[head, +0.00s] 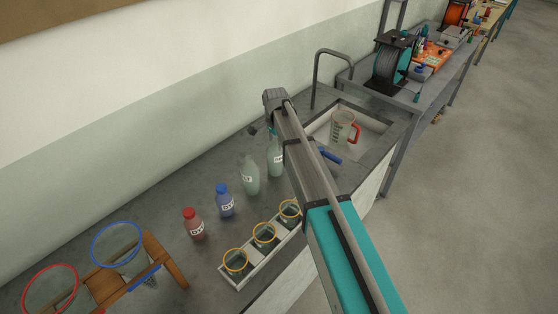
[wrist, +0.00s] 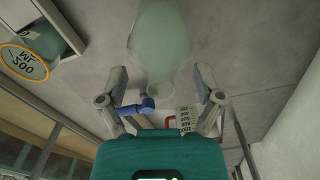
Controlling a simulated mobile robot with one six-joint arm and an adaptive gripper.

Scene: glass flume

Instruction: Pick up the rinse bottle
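Two pale green translucent bottles stand on the grey bench in the head view. I cannot tell for certain which is the rinse bottle. In the wrist view a pale green bottle (wrist: 158,35) fills the upper middle, its narrow end toward my gripper. My gripper (wrist: 160,73) is open, its fingers apart on either side of that narrow end; contact is not visible.
A white rack (head: 240,283) holds orange-rimmed beakers at the bench front. Red (head: 194,223) and blue (head: 225,200) bottles stand left. A wooden stand (head: 165,262) carries funnels. A red-handled jug (head: 343,127) sits in the sink; a blue-handled tool (head: 330,155) lies beside my arm.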

